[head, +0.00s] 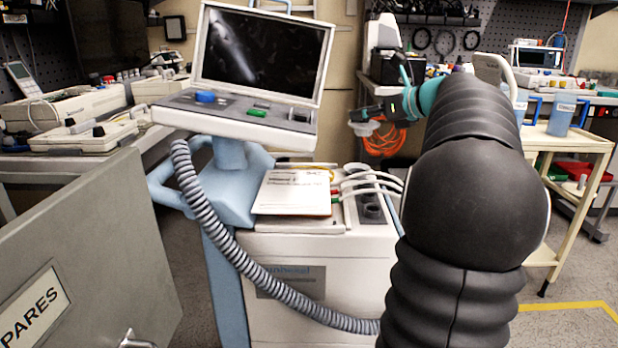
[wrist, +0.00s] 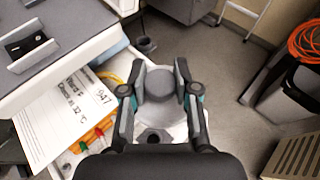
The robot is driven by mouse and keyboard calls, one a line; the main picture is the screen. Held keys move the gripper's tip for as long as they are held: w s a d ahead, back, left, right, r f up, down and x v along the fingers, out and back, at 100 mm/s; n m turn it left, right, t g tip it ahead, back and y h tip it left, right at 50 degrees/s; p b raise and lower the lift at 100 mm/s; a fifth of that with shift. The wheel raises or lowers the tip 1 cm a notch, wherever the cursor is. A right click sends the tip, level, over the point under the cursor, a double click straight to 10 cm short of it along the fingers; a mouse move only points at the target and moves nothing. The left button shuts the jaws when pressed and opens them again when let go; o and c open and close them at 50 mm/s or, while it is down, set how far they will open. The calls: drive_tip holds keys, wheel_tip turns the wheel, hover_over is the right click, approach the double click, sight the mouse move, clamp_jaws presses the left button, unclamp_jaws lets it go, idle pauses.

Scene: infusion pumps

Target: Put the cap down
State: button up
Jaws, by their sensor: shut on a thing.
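My gripper (head: 366,117) is raised in the air above the back right of the pump cart (head: 310,280). In the wrist view my gripper (wrist: 160,75) has its two fingers closed on the sides of a round grey cap (wrist: 160,85). In the head view the cap (head: 364,129) shows as a small pale shape under the fingers, partly hidden. Below it in the wrist view lies the white cart top with a dark round fitting (wrist: 153,137). I cannot tell the exact height of the cap above the cart.
A printed sheet (head: 292,192) lies on the cart top beside pale hoses (head: 368,185). A tilted monitor (head: 262,52) stands at the left, with a ribbed hose (head: 225,240). An orange cable coil (head: 384,139) is behind. A cream trolley (head: 580,145) stands at the right.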

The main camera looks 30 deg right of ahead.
wheel_tip(320, 180, down, 2)
drive_tip(key=shift+w+d+f, duration=0.1)
drive_tip(key=shift+w+d, duration=0.05)
drive_tip(key=w+a+f, duration=0.2)
drive_tip(key=w, duration=0.1)
drive_tip(key=w+a+f+b, duration=0.1)
drive_tip(key=w+a+f, duration=0.1)
drive_tip(key=w, duration=0.1)
drive_tip(key=w+a+f, duration=0.2)
drive_tip(key=w, duration=0.1)
drive_tip(key=shift+w+a+f+b, duration=0.1)
drive_tip(key=shift+a+f+b, duration=0.1)
drive_tip(key=shift+f+b, duration=0.55)
drive_tip(key=shift+f, duration=1.5)
drive_tip(key=shift+f, duration=0.15)
drive_tip(key=o, duration=1)
drive_tip(key=shift+o, duration=0.2)
